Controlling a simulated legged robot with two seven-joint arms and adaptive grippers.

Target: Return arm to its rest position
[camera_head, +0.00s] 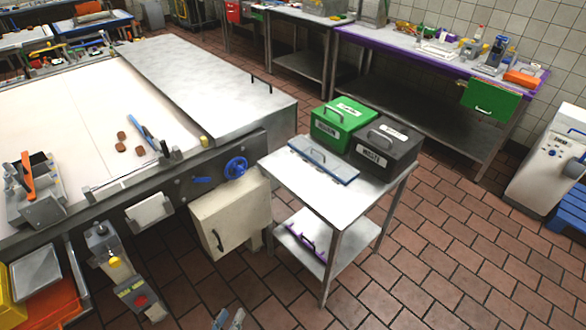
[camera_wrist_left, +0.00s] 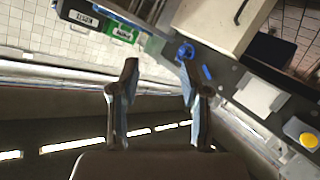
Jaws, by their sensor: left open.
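My left gripper (camera_head: 228,320) shows only as its finger ends at the bottom edge of the head view, over the tiled floor in front of the machine. Its arm is out of that view. In the left wrist view its two fingers (camera_wrist_left: 157,64) stand apart with nothing between them. The gripper is open and empty. My right gripper is in neither view. Several brown biscuits (camera_head: 138,150) lie on the pale belt (camera_head: 75,110) beside a blue-handled tool (camera_head: 142,130), well away from the left gripper.
A metal side table (camera_head: 325,195) carries a green bin (camera_head: 343,125), a black bin (camera_head: 385,148) and a blue-edged lid (camera_head: 322,160). The machine front has a blue knob (camera_head: 236,167) and a cream cabinet (camera_head: 232,215). Open tiled floor (camera_head: 450,270) lies to the right.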

